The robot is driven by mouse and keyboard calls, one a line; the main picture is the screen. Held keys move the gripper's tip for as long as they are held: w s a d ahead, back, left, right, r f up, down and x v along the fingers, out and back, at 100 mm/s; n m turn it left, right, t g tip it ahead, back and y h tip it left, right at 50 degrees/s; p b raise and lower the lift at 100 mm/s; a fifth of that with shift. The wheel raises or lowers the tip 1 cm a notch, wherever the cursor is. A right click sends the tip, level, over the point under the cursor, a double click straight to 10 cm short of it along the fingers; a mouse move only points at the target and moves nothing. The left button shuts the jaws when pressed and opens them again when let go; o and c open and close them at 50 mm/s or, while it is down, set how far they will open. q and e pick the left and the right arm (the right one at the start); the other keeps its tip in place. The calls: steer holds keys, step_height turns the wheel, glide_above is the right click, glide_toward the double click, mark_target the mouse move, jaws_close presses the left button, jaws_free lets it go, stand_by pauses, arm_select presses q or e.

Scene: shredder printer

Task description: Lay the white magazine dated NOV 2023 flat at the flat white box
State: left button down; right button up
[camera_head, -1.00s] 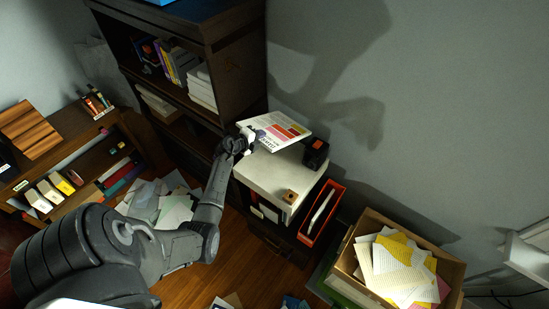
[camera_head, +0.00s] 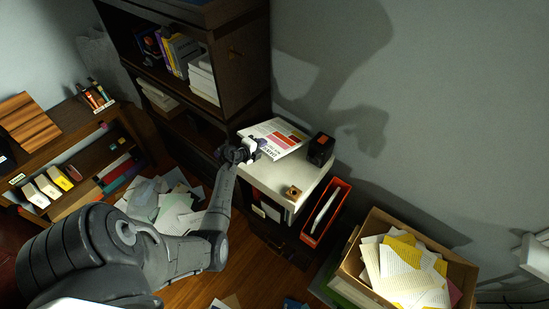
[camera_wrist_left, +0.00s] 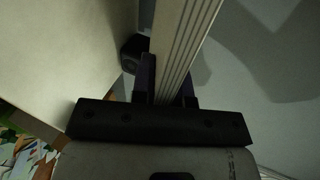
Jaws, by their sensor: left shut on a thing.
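The white magazine (camera_head: 274,136) with red, orange and pink blocks on its cover is over the back left of the flat white box (camera_head: 306,181). My left gripper (camera_head: 251,148) is shut on the magazine's near left edge. In the left wrist view, the magazine (camera_wrist_left: 188,45) shows edge-on between the fingers (camera_wrist_left: 168,85), and a pale surface, likely the box top (camera_wrist_left: 65,55), is beside it. The magazine is close to the box top; I cannot tell whether it touches. Its date is too small to read. My right gripper is not in view.
A black object with an orange top (camera_head: 320,149) stands at the box's back right, near the magazine. A small wooden block (camera_head: 292,192) sits at its front. A red bin (camera_head: 327,212) and a carton of papers (camera_head: 405,262) are right. A dark bookshelf (camera_head: 240,75) rises behind left.

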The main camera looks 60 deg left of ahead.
arm_select(q)
steer(key=shift+f+b, duration=1.3)
steer(key=shift+f, duration=1.1)
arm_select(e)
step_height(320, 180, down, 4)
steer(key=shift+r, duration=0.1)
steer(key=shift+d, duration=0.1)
arm_select(q)
steer(key=c, duration=1.3)
jaws_free()
